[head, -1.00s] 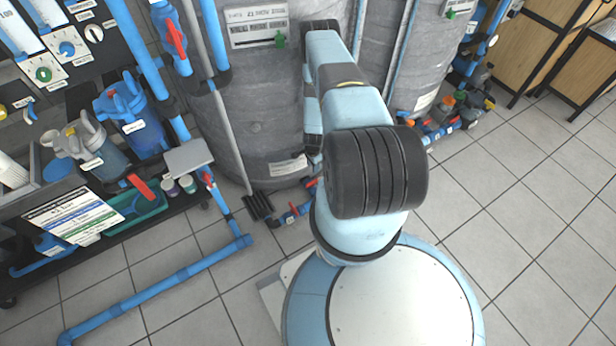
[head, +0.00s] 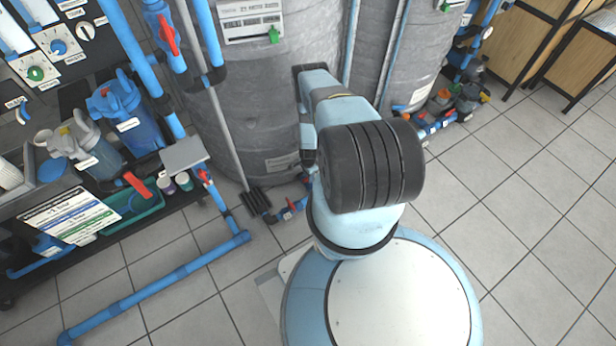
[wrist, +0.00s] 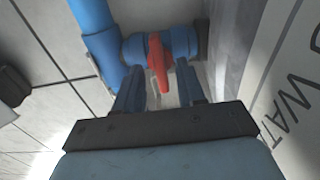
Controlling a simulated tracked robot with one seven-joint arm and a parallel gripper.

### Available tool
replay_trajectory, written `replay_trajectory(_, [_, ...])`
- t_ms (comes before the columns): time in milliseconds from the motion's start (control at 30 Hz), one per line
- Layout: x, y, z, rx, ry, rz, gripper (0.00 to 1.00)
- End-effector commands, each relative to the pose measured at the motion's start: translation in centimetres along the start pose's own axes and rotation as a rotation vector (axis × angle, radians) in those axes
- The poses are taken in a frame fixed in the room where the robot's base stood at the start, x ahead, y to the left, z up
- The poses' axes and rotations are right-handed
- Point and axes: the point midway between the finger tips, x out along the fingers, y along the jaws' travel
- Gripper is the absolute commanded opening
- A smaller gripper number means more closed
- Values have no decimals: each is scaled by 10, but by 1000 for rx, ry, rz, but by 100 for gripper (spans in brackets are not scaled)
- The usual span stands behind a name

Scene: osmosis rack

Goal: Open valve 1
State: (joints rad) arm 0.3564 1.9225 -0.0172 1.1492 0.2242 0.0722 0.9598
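A red valve handle (wrist: 158,62) on a blue pipe fitting (wrist: 181,44) is in the middle of the wrist view. My gripper (wrist: 159,74) is open. Its two blue fingers stand on either side of the handle, with a visible gap to it on both sides. The handle points toward the gripper, across the fitting. No label shows in the wrist view to tell which valve this is. In the head view my gripper is hidden behind my arm.
A thick blue pipe (wrist: 103,45) runs close on the left of the fitting. A white lettered panel (wrist: 288,100) is close on the right. In the head view, grey tanks (head: 252,110) stand behind my arm, and other red handles (head: 138,186) are on the left. Tiled floor (head: 520,230) is clear on the right.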

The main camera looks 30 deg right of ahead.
Motion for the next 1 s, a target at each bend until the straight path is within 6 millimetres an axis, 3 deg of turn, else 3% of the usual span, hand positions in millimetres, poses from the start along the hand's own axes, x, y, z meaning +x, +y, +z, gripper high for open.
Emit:
replay_trajectory(500, [11, 0, 0, 1, 0, -1, 38])
replay_trajectory(900, [11, 0, -1, 2, 0, -1, 0])
replay_trajectory(1000, [11, 0, -1, 2, 0, -1, 0])
